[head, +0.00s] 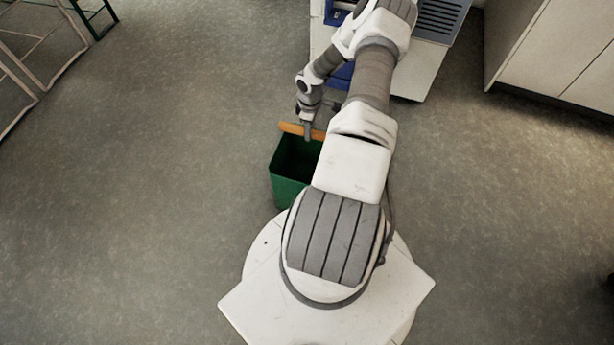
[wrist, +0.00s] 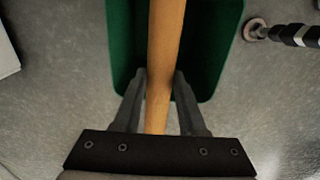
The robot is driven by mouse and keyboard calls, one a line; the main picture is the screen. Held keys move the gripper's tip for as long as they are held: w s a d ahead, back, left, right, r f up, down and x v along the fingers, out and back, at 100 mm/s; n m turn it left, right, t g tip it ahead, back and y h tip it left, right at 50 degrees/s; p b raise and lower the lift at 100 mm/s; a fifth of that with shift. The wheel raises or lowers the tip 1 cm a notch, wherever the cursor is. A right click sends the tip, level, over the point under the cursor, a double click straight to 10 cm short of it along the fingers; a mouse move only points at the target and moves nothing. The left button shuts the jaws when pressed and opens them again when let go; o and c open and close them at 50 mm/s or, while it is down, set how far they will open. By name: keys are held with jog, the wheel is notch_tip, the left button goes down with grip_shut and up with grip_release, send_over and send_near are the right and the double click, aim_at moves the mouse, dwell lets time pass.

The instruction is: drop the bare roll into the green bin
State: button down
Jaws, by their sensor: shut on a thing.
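The bare roll (head: 291,129) is an orange-brown tube, held crosswise in my gripper (head: 308,134) in the head view. In the wrist view the roll (wrist: 165,50) runs up the middle, between the two fingers of my gripper (wrist: 160,88), which are shut on it. The green bin (head: 287,190) stands on the floor with its open top up. The roll is over the far part of the bin's opening in the head view. In the wrist view the bin (wrist: 218,50) lies behind the roll. My arm hides the bin's right side in the head view.
A white and blue cabinet-like unit (head: 437,60) stands behind my arm. Pale cupboards (head: 550,50) are at the upper right, and a metal frame (head: 40,40) is at the upper left. The grey floor (head: 150,200) left of the bin is clear.

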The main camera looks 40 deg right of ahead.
jog(key=shift+f+b, duration=1.05)
jog(key=shift+f, duration=1.15)
jog(key=shift+c, duration=2)
grip_release()
jog(key=shift+r, duration=0.1)
notch_tip(320, 180, up, 17)
jog(key=p, duration=0.5)
jog(key=shift+r, duration=0.15)
